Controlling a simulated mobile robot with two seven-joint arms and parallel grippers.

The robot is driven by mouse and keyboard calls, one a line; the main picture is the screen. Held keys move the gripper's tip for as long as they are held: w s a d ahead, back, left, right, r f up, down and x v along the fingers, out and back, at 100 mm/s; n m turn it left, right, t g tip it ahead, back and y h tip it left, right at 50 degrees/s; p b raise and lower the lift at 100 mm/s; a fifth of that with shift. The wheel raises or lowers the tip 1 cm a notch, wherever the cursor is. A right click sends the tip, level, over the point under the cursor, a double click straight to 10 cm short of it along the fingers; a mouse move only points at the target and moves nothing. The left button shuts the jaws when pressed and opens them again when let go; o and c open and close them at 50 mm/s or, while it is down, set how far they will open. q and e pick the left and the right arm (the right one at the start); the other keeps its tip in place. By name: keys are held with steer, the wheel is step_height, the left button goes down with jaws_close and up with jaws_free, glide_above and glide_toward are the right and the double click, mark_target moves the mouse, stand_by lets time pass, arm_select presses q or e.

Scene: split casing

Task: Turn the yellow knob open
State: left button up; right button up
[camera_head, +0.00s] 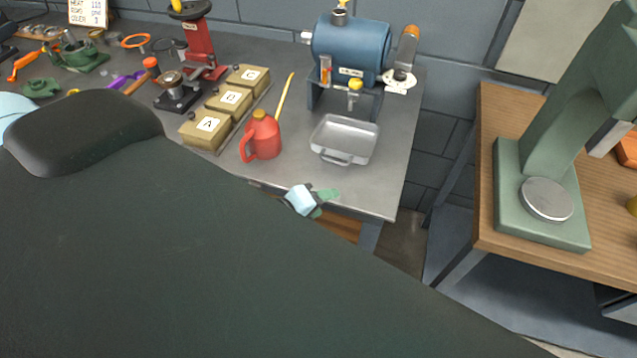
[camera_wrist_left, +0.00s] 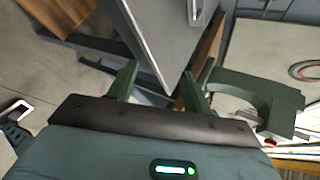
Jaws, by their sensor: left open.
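The yellow knob (camera_head: 355,84) sits on the front of a blue tank (camera_head: 345,50), just above a small spout, at the back of the grey bench. My left gripper (camera_head: 325,203) is small in the head view, at the bench's front edge, well in front of the knob and apart from it. The knob cannot be made out in the wrist view. My right gripper is not in view.
A metal tray (camera_head: 345,138) lies below the spout. A red oil can (camera_head: 262,135) with a long yellow spout stands left of it, beside lettered boxes (camera_head: 208,127). An orange-handled part (camera_head: 407,50) is right of the tank. A wooden table (camera_head: 490,180) with a green machine stands at right.

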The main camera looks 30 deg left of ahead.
arm_select(q)
steer(key=shift+s+d+f+n, duration=0.2)
steer(key=shift+s+f+n, duration=0.1)
steer(key=shift+f+n, duration=0.35)
steer(key=shift+s+d+f+n, duration=0.15)
steer(key=shift+s+f+n, duration=0.15)
steer(key=shift+f+n, duration=0.3)
